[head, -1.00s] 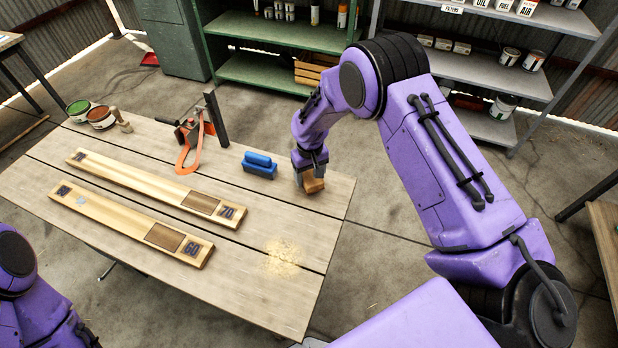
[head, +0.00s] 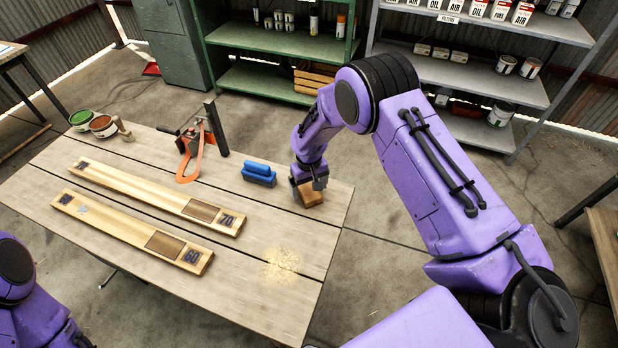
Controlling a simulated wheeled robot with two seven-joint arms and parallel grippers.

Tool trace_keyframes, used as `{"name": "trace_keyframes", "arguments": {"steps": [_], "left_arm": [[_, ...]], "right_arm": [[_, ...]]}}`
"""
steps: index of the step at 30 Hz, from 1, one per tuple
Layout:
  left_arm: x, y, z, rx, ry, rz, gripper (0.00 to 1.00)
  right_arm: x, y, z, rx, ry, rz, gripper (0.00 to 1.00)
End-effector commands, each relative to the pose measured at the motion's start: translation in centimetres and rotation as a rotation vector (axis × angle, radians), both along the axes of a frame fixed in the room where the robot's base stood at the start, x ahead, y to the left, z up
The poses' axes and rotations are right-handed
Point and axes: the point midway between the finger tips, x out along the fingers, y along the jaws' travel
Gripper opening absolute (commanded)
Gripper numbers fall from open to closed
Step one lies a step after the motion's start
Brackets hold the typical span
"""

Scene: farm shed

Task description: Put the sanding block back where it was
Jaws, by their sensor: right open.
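A small brown block (head: 312,197), which looks like the sanding block, lies on the plank table (head: 245,308) near its right edge. My right gripper (head: 309,186) is just above it, pointing down, with its jaws open close around the block's top. The fingers hide part of the block, and I cannot tell whether they touch it. A blue block with a raised grip (head: 259,173) sits just left of my right gripper. My left arm shows at the lower left, but its gripper is out of view.
Two long wooden boards (head: 130,188) (head: 120,223) with dark patches and number labels lie across the table. Pale dust (head: 283,262) lies front right. The table's right front is otherwise clear.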

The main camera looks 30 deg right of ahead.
Motion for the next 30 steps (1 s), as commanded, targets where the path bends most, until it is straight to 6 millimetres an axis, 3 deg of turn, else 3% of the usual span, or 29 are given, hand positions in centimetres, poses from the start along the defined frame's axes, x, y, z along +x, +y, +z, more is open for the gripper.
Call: {"name": "trace_keyframes", "arguments": {"steps": [9, 13, 18, 30], "left_arm": [[0.0, 0.0, -1.9, 0.0, 0.0, 0.0, 0.43], [0.0, 0.0, -2.1, 0.0, 0.0, 0.0, 0.43], [0.0, 0.0, -2.1, 0.0, 0.0, 0.0, 0.43], [0.0, 0.0, -2.1, 0.0, 0.0, 0.0, 0.43]], "right_arm": [[0.1, 0.0, 7.8, 0.0, -0.005, 0.001, 0.91], [0.0, 0.0, 9.9, 0.001, -0.003, 0.0, 0.91], [0.0, 0.0, 10.7, 0.0, -0.001, 0.0, 0.91], [0.0, 0.0, 10.7, 0.0, -0.001, 0.0, 0.91]]}}
